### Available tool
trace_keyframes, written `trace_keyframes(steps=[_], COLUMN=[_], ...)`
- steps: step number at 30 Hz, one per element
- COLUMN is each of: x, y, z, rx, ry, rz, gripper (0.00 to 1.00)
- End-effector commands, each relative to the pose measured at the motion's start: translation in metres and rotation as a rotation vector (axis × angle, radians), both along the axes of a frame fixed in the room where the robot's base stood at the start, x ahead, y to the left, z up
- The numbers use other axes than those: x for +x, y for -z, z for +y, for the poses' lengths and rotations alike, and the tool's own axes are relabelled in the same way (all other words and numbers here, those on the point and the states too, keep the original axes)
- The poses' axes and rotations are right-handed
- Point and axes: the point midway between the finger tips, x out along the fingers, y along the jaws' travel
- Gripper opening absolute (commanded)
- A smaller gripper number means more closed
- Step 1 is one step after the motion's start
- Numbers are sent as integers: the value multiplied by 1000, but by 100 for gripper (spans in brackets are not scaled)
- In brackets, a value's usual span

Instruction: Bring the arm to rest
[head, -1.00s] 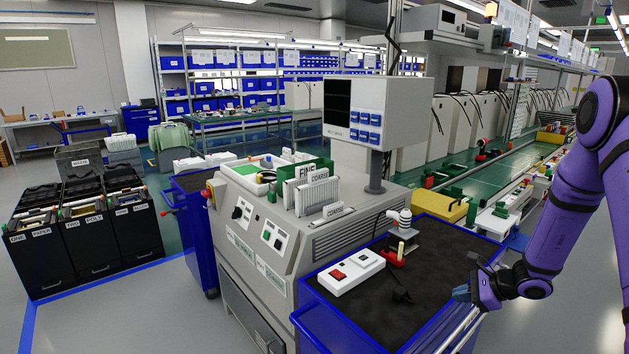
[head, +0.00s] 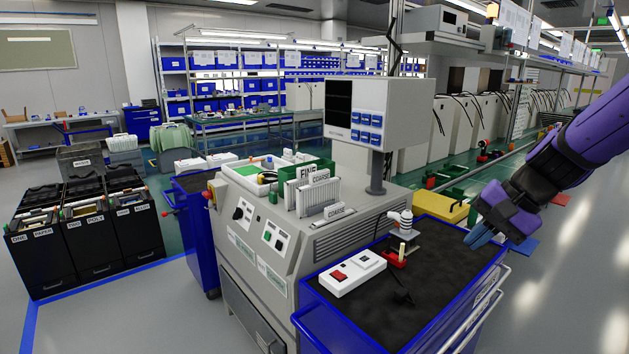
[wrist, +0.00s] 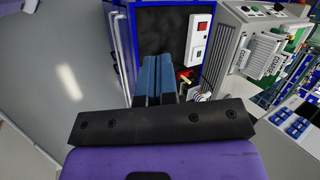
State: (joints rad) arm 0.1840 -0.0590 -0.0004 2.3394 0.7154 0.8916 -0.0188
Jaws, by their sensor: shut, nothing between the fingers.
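My gripper (head: 482,237) is at the right in the head view, above the right rear part of the blue cart (head: 494,268) with the dark top. Its blue fingers point down and left, and are shut with nothing between them. In the wrist view my gripper (wrist: 156,70) shows its two blue fingers side by side over the cart's dark top (wrist: 160,30). My purple arm reaches in from the right edge of the head view.
A grey machine with a monitor (head: 376,115) stands left of the cart. The floor at the right is open.

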Motion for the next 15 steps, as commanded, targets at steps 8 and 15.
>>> trace_keyframes(steps=[8,15], x=[-66,-120], y=[-43,-68], z=[6,0], rx=[-214,-411], ry=[-200,-340], rz=[-137,-256], gripper=[0,0])
